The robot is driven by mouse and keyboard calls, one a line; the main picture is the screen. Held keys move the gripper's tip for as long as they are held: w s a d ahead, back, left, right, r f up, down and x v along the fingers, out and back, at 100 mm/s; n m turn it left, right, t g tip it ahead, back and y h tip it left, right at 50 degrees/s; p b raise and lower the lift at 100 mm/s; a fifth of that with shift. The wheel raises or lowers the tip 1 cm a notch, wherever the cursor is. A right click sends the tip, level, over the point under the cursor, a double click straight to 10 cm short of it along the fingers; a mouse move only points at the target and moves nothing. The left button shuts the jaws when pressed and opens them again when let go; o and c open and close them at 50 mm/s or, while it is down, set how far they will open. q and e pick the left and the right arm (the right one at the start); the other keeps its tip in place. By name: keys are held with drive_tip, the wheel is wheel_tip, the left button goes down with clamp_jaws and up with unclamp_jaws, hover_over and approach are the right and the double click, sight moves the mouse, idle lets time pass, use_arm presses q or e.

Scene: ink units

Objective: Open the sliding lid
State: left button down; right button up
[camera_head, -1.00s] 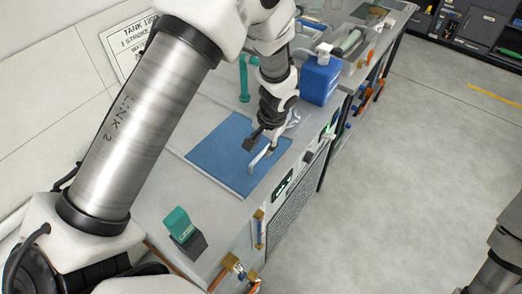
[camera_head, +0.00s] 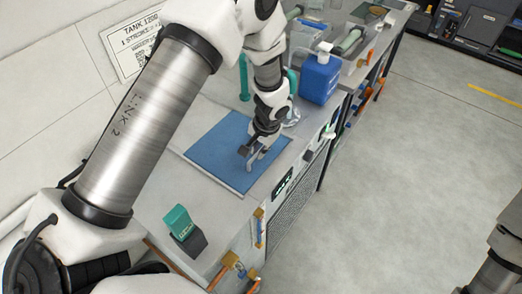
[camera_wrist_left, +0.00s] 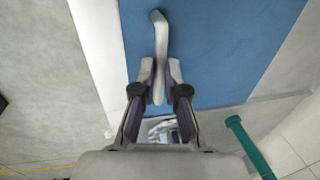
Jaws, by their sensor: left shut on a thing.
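The lid is a flat blue panel (camera_head: 215,150) set in the grey top of the bench; it also fills much of the wrist view (camera_wrist_left: 235,45). A pale grey bar handle (camera_wrist_left: 159,35) stands out from the panel. My left gripper (camera_head: 250,155) is over the panel, its fingers shut on the handle, as the left wrist view (camera_wrist_left: 160,80) shows. The fingers partly hide the handle in the head view. My right gripper is not in view.
A blue bottle (camera_head: 320,78) with a white cap stands beyond the panel. A teal post (camera_head: 244,77) rises behind it. A teal and dark block (camera_head: 183,229) sits on the near bench top. Open floor (camera_head: 420,150) lies to the right.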

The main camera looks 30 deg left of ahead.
use_arm(q)
drive_tip(key=a+b, duration=0.1)
drive_tip(key=a, duration=0.1)
drive_tip(key=a+b, duration=0.1)
drive_tip(key=a, duration=0.1)
drive_tip(key=w+a+b, duration=0.1)
drive_tip(key=a, duration=0.2)
drive_tip(key=shift+a+f+b, duration=0.1)
drive_tip(key=shift+f+b, duration=0.2)
drive_tip(key=shift+b, duration=0.1)
hover_over(210, 132)
drive_tip(key=d, duration=0.1)
drive_tip(key=shift+s+r, duration=0.15)
drive_tip(key=shift+r, duration=0.1)
drive_tip(key=c, duration=1.2)
unclamp_jaws()
wheel_tip(210, 132, up, 12)
drive_tip(key=d, duration=0.2)
drive_tip(key=shift+s+d, duration=0.15)
drive_tip(key=shift+d, duration=0.1)
